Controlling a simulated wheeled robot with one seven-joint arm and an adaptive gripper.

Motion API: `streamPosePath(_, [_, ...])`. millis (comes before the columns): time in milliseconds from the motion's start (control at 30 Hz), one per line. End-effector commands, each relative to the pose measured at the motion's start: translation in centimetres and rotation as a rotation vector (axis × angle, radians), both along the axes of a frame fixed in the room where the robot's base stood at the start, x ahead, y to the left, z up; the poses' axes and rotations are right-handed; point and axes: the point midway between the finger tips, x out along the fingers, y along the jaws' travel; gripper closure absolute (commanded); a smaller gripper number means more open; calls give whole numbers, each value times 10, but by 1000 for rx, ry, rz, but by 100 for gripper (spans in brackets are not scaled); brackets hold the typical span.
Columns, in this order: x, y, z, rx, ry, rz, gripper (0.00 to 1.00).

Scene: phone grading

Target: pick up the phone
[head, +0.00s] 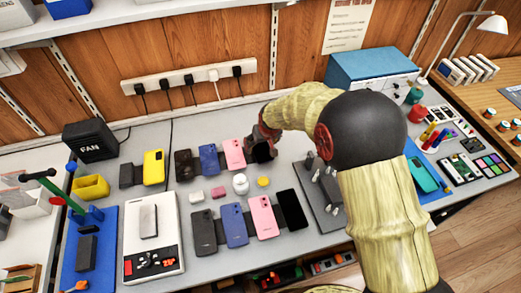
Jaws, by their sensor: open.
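Several phones lie flat on the grey bench. The back row has a yellow phone (154,167), a dark phone (184,164), a blue phone (209,158) and a pink phone (234,154). The front row has a dark grey phone (204,232), a blue-violet phone (234,225), a pink phone (263,217) and a black phone (291,211). A grey phone (148,221) lies on a white device, and a teal phone (421,174) lies at right. My gripper (259,150) is open beside the back-row pink phone's right edge; a dark patch under it is unclear.
A white device (137,258) and a blue mat (69,270) are at left. A metal fixture (318,197) stands right of the rows. Small items, including a white round jar (240,184), lie between the rows. A blue-topped box (372,66) stands behind my arm.

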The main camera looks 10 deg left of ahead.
Motion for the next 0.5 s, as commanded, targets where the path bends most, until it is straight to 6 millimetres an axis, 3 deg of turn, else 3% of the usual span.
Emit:
streamPosePath(100, [4,2,-14,0,1,0,26])
streamPosePath(333, [5,3,-13,0,0,0,26])
streamPosePath(500, [5,3,-13,0,0,0,35])
